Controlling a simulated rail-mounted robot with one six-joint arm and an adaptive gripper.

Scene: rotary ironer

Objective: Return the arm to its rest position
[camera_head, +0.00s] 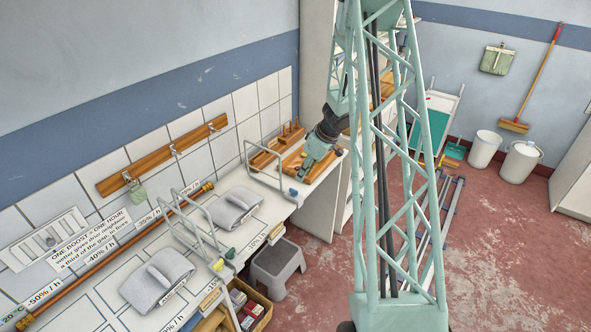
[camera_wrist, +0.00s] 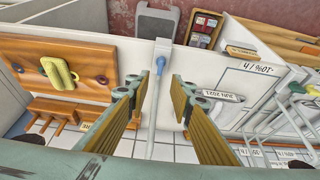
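My gripper (camera_head: 304,172) is at the far end of the white counter, pointing down over the wooden board area. In the wrist view its two fingers (camera_wrist: 150,92) are spread wide apart with nothing held between them. A pale rail with a blue knob (camera_wrist: 161,58) shows in the gap, beyond the fingers; I cannot tell how far off. My arm is partly hidden behind my green lattice column in the head view. No marker of a rest position shows.
A wooden board with a yellow object (camera_wrist: 59,74) lies left of my gripper in the wrist view. A grey stool (camera_head: 277,265) stands below. Red floor (camera_head: 500,240) is open at right.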

